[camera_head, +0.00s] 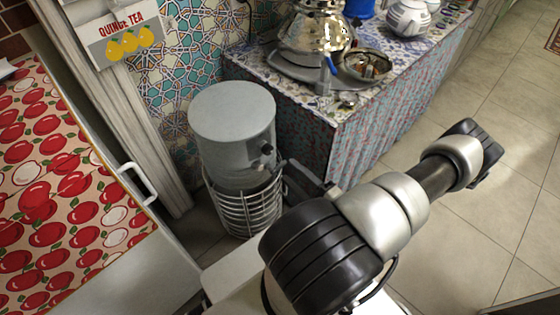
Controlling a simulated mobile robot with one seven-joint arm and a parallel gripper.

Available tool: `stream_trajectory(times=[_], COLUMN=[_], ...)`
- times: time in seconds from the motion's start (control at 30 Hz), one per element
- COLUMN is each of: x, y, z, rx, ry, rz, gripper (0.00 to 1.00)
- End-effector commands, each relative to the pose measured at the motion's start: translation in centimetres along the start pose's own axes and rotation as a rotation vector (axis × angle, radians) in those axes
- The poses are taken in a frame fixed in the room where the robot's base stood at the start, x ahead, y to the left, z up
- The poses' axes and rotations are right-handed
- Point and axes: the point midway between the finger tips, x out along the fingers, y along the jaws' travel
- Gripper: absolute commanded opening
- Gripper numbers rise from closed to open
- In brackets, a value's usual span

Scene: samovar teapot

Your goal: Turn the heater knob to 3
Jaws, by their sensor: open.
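The heater (233,125) is a grey upright cylinder with a flat round top, its lower part behind a wire guard (250,212). My gripper (288,172) shows as dark parts just right of the heater, near the knob, partly hidden behind my arm. It is open, and I see nothing held. I cannot tell whether its fingers touch the knob.
A patterned table (340,112) with a cloth skirt stands close behind, bearing a metal samovar (315,35), a tray (366,66) and a white teapot (408,17). Tiled floor (470,235) is clear at right.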

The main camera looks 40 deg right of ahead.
Motion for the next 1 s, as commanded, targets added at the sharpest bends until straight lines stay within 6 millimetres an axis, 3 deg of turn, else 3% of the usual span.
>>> stream_trajectory(times=[0.1,0.3,0.5,0.73,0.77,1.0], x=[-2.9,-6.2,-7.4,-7.5,-7.5,-6.3], y=[0.0,0.0,0.0,0.0,0.0,-0.1], z=[0.1,0.1,0.0,0.0,0.0,-0.4], rx=[-0.001,-0.001,0.000,0.000,0.000,0.033], ry=[-0.003,-0.002,0.000,0.000,0.000,0.050], rz=[-0.001,-0.001,-0.001,-0.001,-0.001,-0.109], gripper=[0.48,0.48,0.48,0.48,0.46,0.06])
